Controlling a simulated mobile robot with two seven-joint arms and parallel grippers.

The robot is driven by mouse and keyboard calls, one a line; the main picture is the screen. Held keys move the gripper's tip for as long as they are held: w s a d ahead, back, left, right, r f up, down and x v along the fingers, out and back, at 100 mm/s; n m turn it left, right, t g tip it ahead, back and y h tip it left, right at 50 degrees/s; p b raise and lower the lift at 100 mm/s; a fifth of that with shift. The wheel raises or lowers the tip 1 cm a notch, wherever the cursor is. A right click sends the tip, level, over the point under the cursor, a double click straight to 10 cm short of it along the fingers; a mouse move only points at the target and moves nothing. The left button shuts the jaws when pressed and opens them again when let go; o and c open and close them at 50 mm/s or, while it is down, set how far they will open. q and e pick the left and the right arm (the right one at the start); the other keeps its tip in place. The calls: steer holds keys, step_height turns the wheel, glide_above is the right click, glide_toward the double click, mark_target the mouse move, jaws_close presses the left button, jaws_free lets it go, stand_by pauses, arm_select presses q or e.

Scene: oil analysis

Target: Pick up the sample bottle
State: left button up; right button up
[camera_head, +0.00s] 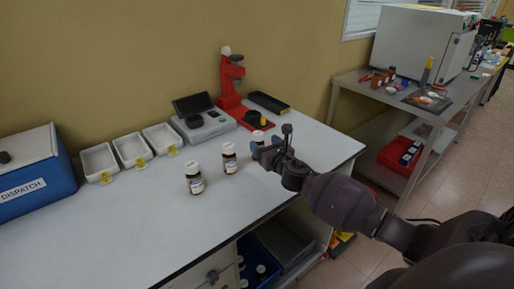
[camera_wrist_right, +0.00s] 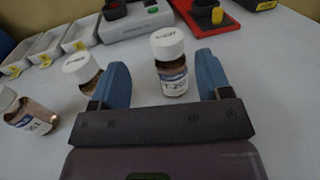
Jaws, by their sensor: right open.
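Three brown sample bottles with white caps and white labels stand upright on the white table. One bottle (camera_head: 194,180) is nearest the front, and a second bottle (camera_head: 229,160) is behind it to the right. The third bottle (camera_head: 258,138) is partly hidden by my right gripper (camera_head: 270,149). In the right wrist view, this labelled bottle (camera_wrist_right: 172,72) appears between the blue fingers of my open right gripper (camera_wrist_right: 165,84), with gaps on both sides. The other bottles (camera_wrist_right: 82,70) (camera_wrist_right: 30,114) are left of the fingers there. My left gripper is out of view.
Behind the bottles are white trays (camera_head: 99,160) with yellow tags, a scale (camera_head: 204,125) and a red device (camera_head: 231,80) on its base. A blue dispatch box (camera_head: 38,170) stands at the left. The table's front left is clear.

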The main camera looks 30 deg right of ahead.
mark_target(261, 139)
steer(key=shift+w+d, duration=0.15)
steer(key=shift+w, duration=0.65)
steer(key=w, duration=0.2)
steer(key=w+d, duration=0.1)
steer(key=shift+w+f+b, duration=0.15)
steer(key=shift+f+b, duration=0.15)
steer(key=shift+b, duration=0.1)
steer(key=shift+w+r, duration=0.1)
steer(key=shift+w, duration=0.55)
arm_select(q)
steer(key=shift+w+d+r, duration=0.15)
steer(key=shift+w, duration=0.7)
arm_select(e)
steer(key=shift+d, duration=0.1)
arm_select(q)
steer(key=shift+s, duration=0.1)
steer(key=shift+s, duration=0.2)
arm_select(e)
steer(key=c, duration=1.1)
